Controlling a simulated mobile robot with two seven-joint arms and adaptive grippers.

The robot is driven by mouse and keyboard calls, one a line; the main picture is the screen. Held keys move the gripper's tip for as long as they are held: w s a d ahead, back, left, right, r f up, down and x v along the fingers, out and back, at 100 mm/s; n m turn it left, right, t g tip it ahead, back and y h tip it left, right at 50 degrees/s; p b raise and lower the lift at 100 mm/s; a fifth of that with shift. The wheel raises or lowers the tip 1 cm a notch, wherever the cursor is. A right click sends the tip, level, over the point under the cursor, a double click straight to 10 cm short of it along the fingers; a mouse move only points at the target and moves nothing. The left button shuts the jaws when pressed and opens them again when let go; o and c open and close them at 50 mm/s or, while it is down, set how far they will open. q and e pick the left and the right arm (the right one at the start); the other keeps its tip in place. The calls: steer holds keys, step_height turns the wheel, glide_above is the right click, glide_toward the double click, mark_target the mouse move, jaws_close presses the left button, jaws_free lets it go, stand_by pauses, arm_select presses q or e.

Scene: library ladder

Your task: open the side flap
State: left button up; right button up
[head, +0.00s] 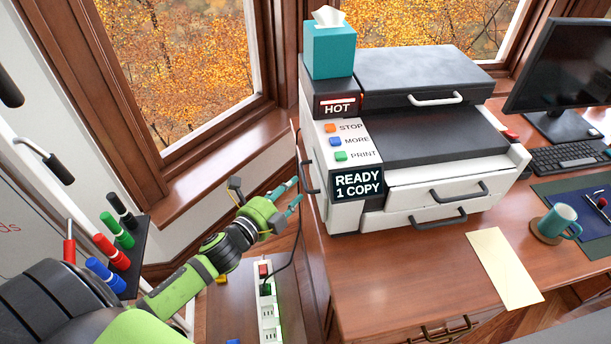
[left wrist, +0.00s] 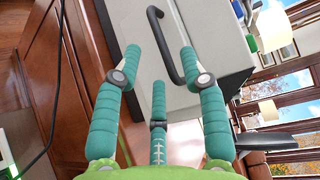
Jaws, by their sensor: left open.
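The white and dark printer (head: 345,205) stands on the wooden desk. Its side flap shows as a pale panel (left wrist: 128,22) in the left wrist view, with a curved black handle (left wrist: 160,40). In the head view the flap is seen nearly edge-on, and its dark handle (head: 306,178) sticks out on the printer's left side. My left gripper (head: 292,191) is open just left of that handle. In the left wrist view its teal fingers (left wrist: 160,58) point at the flap, with the handle between the two outer fingertips. Contact cannot be told. My right gripper is not in view.
A teal tissue box (head: 330,50) stands on the printer. A white power strip (head: 268,315) with a dark cable lies below my left arm. A marker tray (head: 128,262) is at the left. A mug (head: 562,218) and monitor (head: 565,70) stand to the right.

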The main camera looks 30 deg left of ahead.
arm_select(q)
steer(key=w, duration=0.5)
steer(key=shift+d+f+p, duration=0.3)
steer(key=shift+f, duration=0.1)
jaws_close()
